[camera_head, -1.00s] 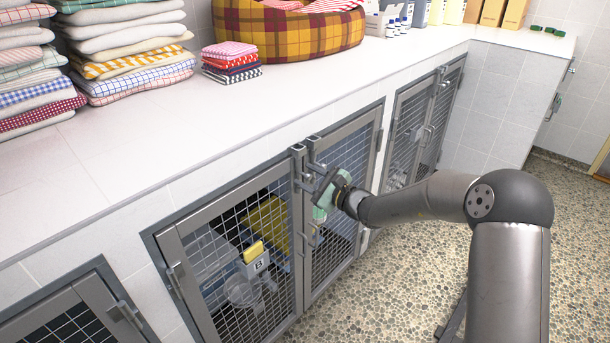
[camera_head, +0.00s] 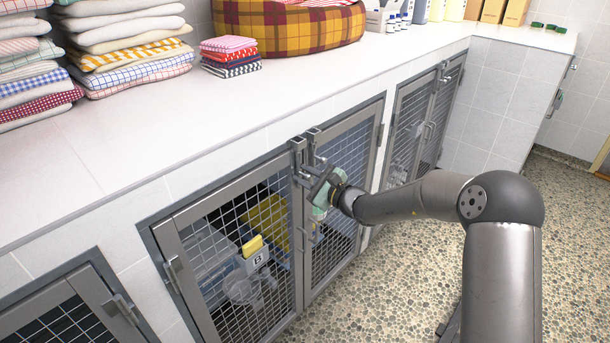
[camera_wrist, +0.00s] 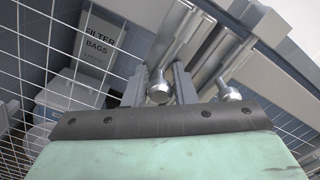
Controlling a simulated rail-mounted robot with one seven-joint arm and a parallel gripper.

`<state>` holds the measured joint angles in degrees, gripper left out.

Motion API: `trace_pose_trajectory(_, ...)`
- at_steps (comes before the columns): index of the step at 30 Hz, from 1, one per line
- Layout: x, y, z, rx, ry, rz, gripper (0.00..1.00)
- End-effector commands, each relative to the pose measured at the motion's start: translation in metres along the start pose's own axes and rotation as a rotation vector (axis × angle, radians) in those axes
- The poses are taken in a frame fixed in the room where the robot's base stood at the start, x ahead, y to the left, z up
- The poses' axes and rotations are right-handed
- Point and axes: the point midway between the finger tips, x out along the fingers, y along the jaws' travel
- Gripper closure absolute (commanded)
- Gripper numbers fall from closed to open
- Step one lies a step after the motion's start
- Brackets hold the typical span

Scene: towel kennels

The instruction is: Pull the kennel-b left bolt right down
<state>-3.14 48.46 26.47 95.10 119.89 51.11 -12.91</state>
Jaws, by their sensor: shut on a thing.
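The left bolt (camera_wrist: 160,88) shows in the wrist view as a round metal knob between my gripper's fingers. The right bolt (camera_wrist: 230,93) is beside it, outside the right finger. My gripper (camera_wrist: 160,85) is shut on the left bolt's knob. In the head view my gripper (camera_head: 317,184) is at the upper part of the door seam and partly hides the bolts.
A white counter (camera_head: 130,170) runs above the kennels, with folded towels (camera_head: 125,50) and a plaid pet bed (camera_head: 285,30) on it. Another kennel (camera_head: 425,125) stands to the right. A box marked FILTER BAGS (camera_wrist: 100,45) shows behind the mesh. The pebbled floor in front is clear.

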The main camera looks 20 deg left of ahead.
Motion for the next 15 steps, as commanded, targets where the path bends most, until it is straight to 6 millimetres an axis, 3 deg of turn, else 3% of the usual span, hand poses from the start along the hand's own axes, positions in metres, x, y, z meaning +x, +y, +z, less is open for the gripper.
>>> trace_pose_trajectory(1,-0.0003,0.0077,-0.0115,-0.004,0.003,0.002,1.00)
trace_pose_trajectory(10,-0.0007,0.0080,-0.0116,-0.004,0.006,0.005,1.00)
trace_pose_trajectory(11,-0.0007,0.0081,-0.0117,-0.004,0.007,0.005,0.70)
trace_pose_trajectory(12,-0.0008,0.0079,-0.0117,-0.003,0.007,0.005,0.60)
trace_pose_trajectory(15,-0.0006,0.0074,-0.0110,-0.003,0.005,0.004,0.60)
